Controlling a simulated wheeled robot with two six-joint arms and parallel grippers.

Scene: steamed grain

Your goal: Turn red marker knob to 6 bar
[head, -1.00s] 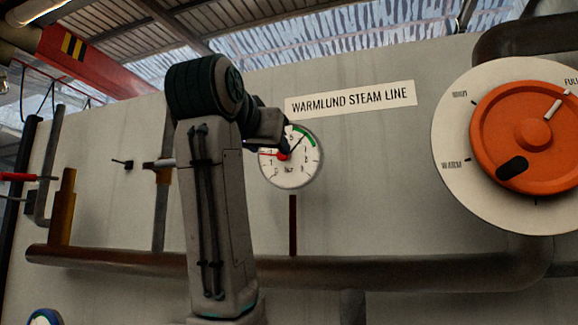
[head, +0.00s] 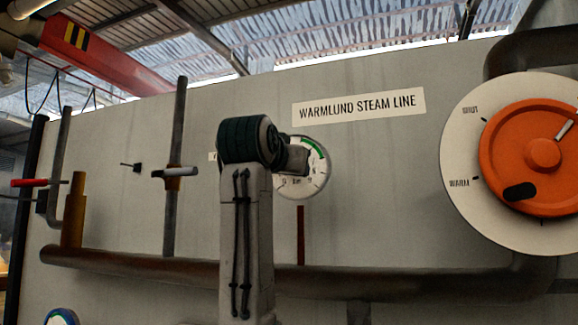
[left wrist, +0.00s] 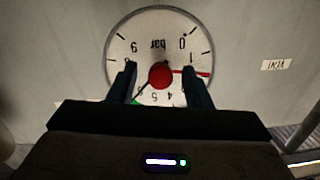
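The round white pressure gauge (head: 318,180) is on the wall under the sign, partly hidden by my left arm. In the left wrist view the gauge (left wrist: 160,20) appears upside down. Its red centre knob (left wrist: 161,76) sits between the two fingers of my left gripper (left wrist: 160,80). The gripper is open, one finger on each side, with visible gaps to the knob. The red marker line (left wrist: 190,72) points right, just past 1. A black needle (left wrist: 145,90) points down-left, past 5. In the head view my left gripper (head: 297,160) is before the dial. My right gripper is not in view.
A large orange handwheel (head: 500,150) on a white disc is at the right. A brown pipe (head: 150,265) runs along the wall below. The wall right of the gauge is clear.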

